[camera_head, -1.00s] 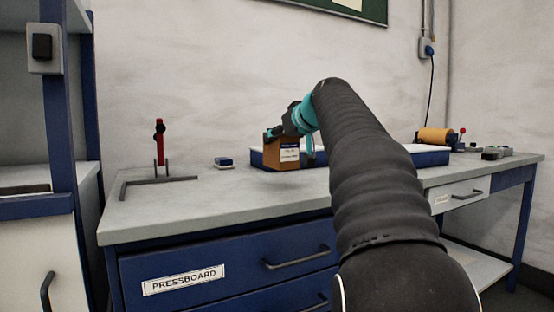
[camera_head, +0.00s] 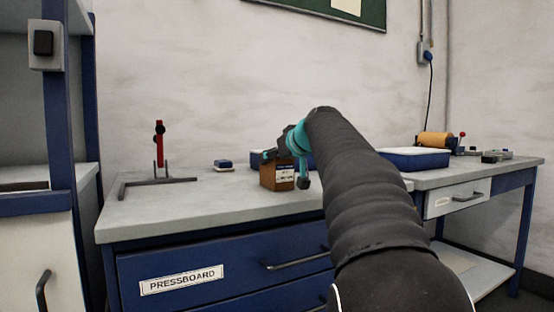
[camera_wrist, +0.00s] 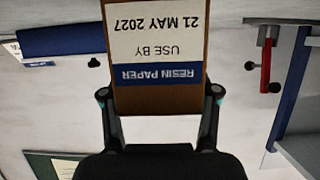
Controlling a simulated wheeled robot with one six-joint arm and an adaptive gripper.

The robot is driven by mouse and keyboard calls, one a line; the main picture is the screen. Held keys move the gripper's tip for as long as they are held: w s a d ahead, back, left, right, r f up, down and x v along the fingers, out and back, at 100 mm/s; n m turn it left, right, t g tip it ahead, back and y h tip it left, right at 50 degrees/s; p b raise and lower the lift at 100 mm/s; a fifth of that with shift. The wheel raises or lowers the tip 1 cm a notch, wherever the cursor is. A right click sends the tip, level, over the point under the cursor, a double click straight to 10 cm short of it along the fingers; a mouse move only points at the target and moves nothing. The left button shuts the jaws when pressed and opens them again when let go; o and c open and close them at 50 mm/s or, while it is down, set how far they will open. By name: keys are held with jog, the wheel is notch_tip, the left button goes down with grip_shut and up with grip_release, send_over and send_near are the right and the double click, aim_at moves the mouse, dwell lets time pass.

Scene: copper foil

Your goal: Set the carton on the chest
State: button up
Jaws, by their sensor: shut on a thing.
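The carton (camera_head: 276,175) is a small brown box with a white and dark blue label. In the wrist view the carton (camera_wrist: 155,95) fills the upper middle, its label upside down and reading "RESIN PAPER". My gripper (camera_head: 290,168) is shut on the carton, a finger on each side of it; it also shows in the wrist view (camera_wrist: 160,100). The chest (camera_head: 225,262) has blue drawers, one labelled "PRESSBOARD", and a grey top (camera_head: 160,213). The carton is over this top; I cannot tell whether it touches it.
A blue tray (camera_head: 415,160) lies behind my arm. A red tool on a dark stand (camera_head: 159,150) and a small blue-white block (camera_head: 223,164) are on the grey top. A yellow roll (camera_head: 433,140) is at the right. The front left of the top is clear.

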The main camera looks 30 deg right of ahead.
jog(key=o, duration=1.5)
jog(key=shift+s+r, duration=0.2)
jog(key=v, duration=1.1)
jog(key=shift+s+r, duration=0.15)
jog(key=shift+s, duration=0.1)
jog(key=s+a+f+g, duration=0.2)
jog(key=s+a+f, duration=0.4)
jog(key=f, duration=0.3)
jog(key=s+a+f+g, duration=0.2)
jog(key=s+a+f, duration=0.4)
jog(key=f, duration=0.4)
jog(key=s+a+f+g, duration=0.2)
jog(key=s+a+f, duration=0.4)
jog(key=f, duration=0.3)
jog(key=s+f, duration=0.3)
jog(key=f, duration=0.1)
jog(key=s+a+f+g, duration=0.1)
jog(key=s+f, duration=0.1)
jog(key=f, duration=0.2)
jog(key=s+f+g, duration=0.1)
jog(key=s+f, duration=0.2)
jog(key=f, duration=0.1)
jog(key=shift+s+a, duration=0.35)
